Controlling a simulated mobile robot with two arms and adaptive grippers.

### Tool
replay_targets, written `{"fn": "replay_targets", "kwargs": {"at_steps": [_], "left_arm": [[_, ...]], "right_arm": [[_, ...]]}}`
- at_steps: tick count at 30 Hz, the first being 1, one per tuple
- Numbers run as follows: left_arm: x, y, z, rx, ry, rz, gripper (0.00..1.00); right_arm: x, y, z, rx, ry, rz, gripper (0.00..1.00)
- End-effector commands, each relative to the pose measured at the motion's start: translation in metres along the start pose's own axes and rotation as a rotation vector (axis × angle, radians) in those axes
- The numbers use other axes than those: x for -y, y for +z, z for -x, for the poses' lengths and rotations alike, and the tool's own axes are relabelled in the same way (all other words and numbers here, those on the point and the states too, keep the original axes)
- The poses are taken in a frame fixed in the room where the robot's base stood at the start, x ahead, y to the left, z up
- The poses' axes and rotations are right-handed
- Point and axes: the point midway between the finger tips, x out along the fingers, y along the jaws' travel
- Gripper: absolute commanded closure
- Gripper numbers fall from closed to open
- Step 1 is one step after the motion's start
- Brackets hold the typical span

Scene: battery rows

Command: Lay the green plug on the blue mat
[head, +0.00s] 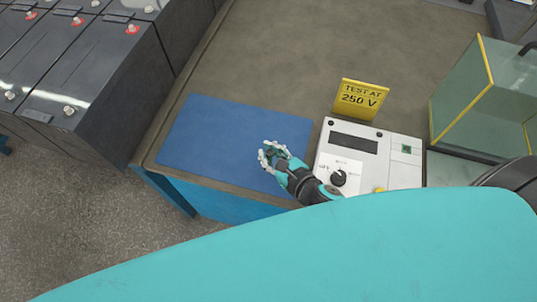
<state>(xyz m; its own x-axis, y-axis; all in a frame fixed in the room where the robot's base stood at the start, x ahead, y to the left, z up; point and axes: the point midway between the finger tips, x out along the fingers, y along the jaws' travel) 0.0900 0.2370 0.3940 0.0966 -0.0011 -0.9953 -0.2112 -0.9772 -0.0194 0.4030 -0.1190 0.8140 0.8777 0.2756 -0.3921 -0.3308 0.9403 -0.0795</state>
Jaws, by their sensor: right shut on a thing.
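The blue mat (215,140) lies flat at the left end of the brown table. My right gripper (268,153) is over the right part of the mat, beside the tester. It is shut on a small dark green thing, the green plug (273,153), mostly hidden by the fingers. I cannot tell whether the plug touches the mat. My left gripper is out of view.
A white tester (372,140) with a dial and a dark display stands right of the mat. A yellow "TEST AT 250 V" sign (361,97) stands behind it. A clear box with yellow edges (475,100) is at the right. Dark battery blocks (110,80) stand left. The mat's left part is clear.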

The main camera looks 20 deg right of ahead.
Motion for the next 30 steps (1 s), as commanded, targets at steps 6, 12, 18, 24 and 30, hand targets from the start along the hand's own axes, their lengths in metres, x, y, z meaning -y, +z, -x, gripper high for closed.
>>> {"fn": "replay_targets", "kwargs": {"at_steps": [6, 12, 18, 24, 30], "left_arm": [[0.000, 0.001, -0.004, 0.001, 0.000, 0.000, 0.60], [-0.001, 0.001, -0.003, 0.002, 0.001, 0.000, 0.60], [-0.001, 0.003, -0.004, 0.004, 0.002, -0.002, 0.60], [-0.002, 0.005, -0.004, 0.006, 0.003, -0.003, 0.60], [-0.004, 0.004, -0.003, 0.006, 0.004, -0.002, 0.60]], "right_arm": [[-0.002, -0.018, -0.007, 0.001, 0.001, 0.000, 1.00], [-0.002, -0.018, -0.007, 0.001, 0.001, 0.001, 1.00], [-0.003, -0.020, -0.008, 0.001, 0.001, 0.000, 0.78], [-0.003, -0.020, -0.008, 0.000, 0.001, 0.000, 0.66], [-0.002, -0.017, -0.007, 0.001, 0.001, 0.000, 0.66]]}}
